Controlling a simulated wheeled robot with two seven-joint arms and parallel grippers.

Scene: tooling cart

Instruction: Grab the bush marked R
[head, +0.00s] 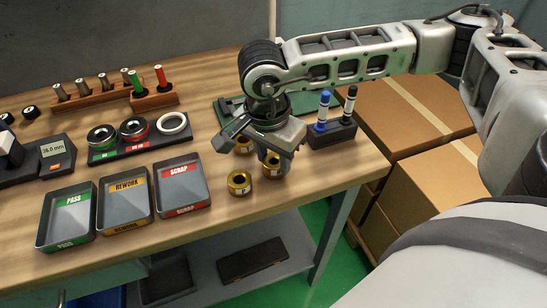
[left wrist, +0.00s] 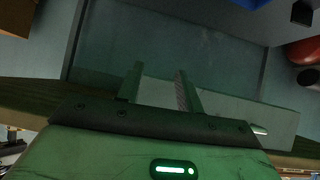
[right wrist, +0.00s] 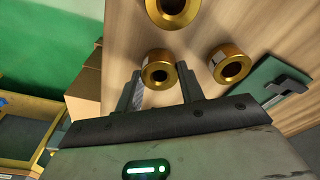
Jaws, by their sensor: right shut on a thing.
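Three short brass bushes with central holes are at the right of the wooden bench. My right gripper (right wrist: 161,88) is shut on one bush (right wrist: 158,70); in the head view this held bush (head: 271,166) is partly hidden by the finger. A second bush (head: 239,183) stands at the front left of it, also in the right wrist view (right wrist: 172,8). A third (head: 243,146) is behind, partly covered by my gripper, and shows whole in the right wrist view (right wrist: 229,64). Pale labels show on their sides, but I cannot read the letters. My left gripper (left wrist: 158,85) is open and empty.
Green PASS (head: 66,216), yellow REWORK (head: 125,198) and red SCRAP (head: 181,185) trays lie left of the bushes. A marker stand (head: 335,136) is right of my gripper. A green mat (head: 228,106) lies behind. The bench edge is close at the front right.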

